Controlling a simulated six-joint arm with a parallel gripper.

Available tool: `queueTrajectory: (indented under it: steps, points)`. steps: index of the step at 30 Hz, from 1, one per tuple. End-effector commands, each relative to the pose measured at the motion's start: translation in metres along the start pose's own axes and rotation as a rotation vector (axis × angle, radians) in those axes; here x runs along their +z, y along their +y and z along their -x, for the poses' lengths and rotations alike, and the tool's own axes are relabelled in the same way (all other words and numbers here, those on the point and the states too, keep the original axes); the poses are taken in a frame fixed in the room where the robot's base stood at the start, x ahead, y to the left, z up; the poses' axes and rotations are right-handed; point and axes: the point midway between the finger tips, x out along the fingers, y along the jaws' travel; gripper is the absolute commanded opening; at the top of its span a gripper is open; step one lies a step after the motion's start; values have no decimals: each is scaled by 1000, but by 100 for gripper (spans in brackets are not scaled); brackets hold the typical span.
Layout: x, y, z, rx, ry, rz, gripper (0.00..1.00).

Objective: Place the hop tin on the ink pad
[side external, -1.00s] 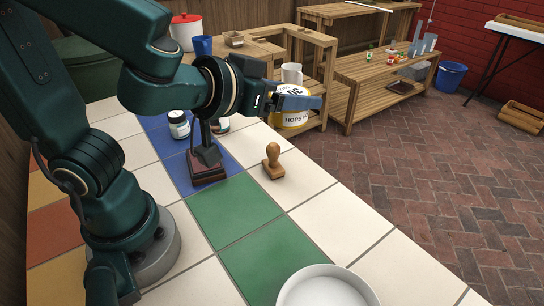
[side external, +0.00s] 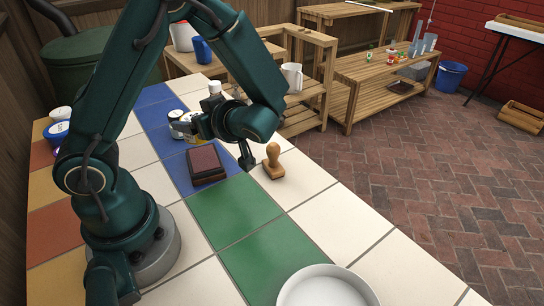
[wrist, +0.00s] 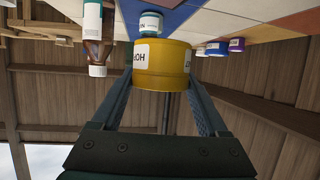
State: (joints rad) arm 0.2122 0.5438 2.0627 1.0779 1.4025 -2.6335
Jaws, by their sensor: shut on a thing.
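The hop tin is a yellow cylinder with a white label. In the wrist view the hop tin (wrist: 162,68) sits between the two fingers of my gripper (wrist: 160,88), which is shut on it. In the side view my gripper (side external: 203,127) is just beyond the ink pad, and the tin is mostly hidden, with only a bit of yellow showing. The ink pad (side external: 206,163) is a dark box with a reddish-brown top, lying on the blue tiles. Its top is bare. I cannot tell the tin's height over the tiles.
A wooden stamp (side external: 273,161) stands right of the pad on a cream tile. A white bowl (side external: 325,288) is at the front edge. Small jars (side external: 176,118) and a brown bottle (wrist: 96,52) are near the tin. More jars (side external: 56,130) stand at far left. The green tiles are clear.

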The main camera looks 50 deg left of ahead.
Motion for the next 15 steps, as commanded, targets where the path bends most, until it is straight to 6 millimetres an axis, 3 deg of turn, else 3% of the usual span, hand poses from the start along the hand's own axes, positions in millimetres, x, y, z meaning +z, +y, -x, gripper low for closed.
queueTrajectory:
  steps: [15]
  points:
    - [46,0,-19,4,0,-6,22]
